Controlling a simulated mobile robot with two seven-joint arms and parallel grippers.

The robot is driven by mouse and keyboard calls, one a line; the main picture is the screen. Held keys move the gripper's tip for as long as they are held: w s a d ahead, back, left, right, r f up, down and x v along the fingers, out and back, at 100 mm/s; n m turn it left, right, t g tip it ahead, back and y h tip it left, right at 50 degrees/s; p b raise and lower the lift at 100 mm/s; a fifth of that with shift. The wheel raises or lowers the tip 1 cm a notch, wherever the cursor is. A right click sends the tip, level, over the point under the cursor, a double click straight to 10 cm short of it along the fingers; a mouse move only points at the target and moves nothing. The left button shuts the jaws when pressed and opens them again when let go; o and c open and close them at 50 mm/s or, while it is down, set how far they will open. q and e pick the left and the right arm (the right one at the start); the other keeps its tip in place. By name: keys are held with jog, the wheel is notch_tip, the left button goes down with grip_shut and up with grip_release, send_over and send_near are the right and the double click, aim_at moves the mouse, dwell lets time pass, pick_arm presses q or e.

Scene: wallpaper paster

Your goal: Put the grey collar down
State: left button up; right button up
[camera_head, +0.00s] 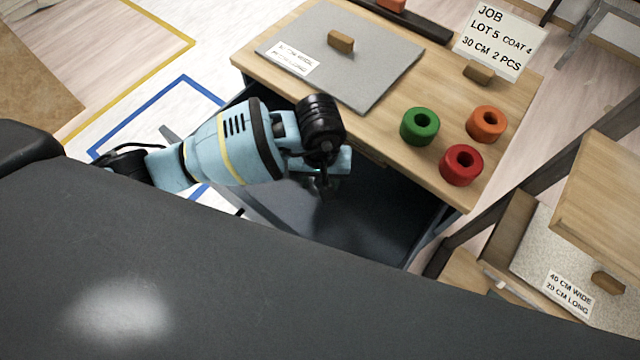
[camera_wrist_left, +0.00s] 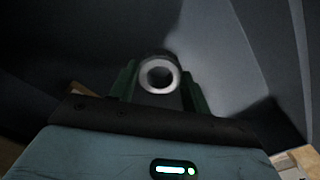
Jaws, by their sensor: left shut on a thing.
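The grey collar (camera_wrist_left: 173,75) is a ring with a pale grey end and a dark hole. It sits between the green-edged fingers of my left gripper (camera_wrist_left: 160,82) in the left wrist view. The left gripper (camera_head: 325,186) is shut on it. In the head view the gripper points down over the open dark drawer (camera_head: 375,215) at the table's near side. The collar cannot be clearly made out there. How far it is from the drawer floor cannot be told. My right gripper is not in view.
On the wooden table (camera_head: 462,95) stand a green collar (camera_head: 407,127), an orange collar (camera_head: 473,124) and a red collar (camera_head: 448,170). A grey sheet (camera_head: 375,65) bears a wooden block (camera_head: 341,41). A shelf stand (camera_head: 610,190) is at right.

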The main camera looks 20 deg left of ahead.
pick_arm(q)
jog(key=shift+f, duration=1.85)
jog(key=shift+f, duration=0.1)
jog(key=o, duration=1.1)
notch_tip(320, 180, up, 12)
jog(key=shift+r+p, duration=0.15)
jog(key=shift+p, duration=0.15)
